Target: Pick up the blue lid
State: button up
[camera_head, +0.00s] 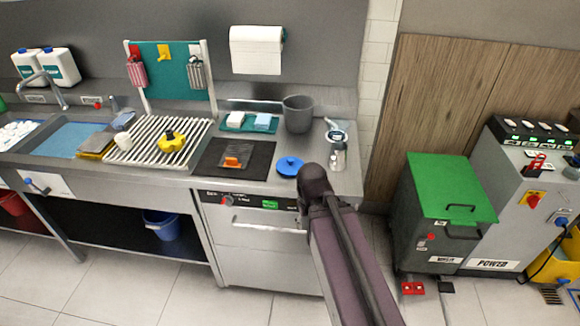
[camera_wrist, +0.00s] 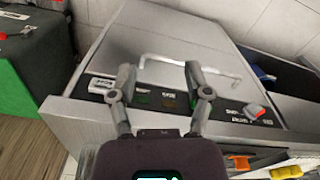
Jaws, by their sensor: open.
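The blue lid (camera_head: 289,166) lies flat on the steel counter, between the black mat and a small metal container. It has a round knob on top. I do not see the lid in the wrist view. My gripper (camera_wrist: 158,72) shows in the wrist view with its two fingers spread and nothing between them. Below its fingers are the front panel and handle of the under-counter machine. In the head view, my arm reaches up to the counter's front edge just right of the lid, and it hides the fingers.
A black mat (camera_head: 222,160) with an orange-handled scraper is left of the lid. A metal container (camera_head: 338,155) stands close on its right, and a grey bucket (camera_head: 298,114) behind. A drying rack (camera_head: 150,150) holds a yellow item. The machine's handle (camera_head: 262,228) projects below.

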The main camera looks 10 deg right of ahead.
aim_at(290, 159)
jog(key=w+r+t+p, duration=0.1)
jog(key=w+r+p, duration=0.5)
jog(key=w, duration=0.6)
jog(key=w+r+t+p, duration=0.2)
jog(key=w+r+p, duration=0.5)
jog(key=w, duration=0.6)
jog(key=shift+w+d+r+n, duration=0.25)
jog(key=shift+d+r+n, duration=0.05)
jog(key=shift+r+n, duration=0.1)
jog(key=shift+f, duration=0.2)
jog(key=b+x, duration=0.8)
jog(key=shift+f, duration=0.15)
jog(key=shift+w+f, duration=0.1)
jog(key=shift+f, duration=0.05)
jog(key=shift+b+x, duration=2.45)
jog(key=shift+b, duration=0.2)
jog(key=shift+a, duration=0.1)
grip_shut()
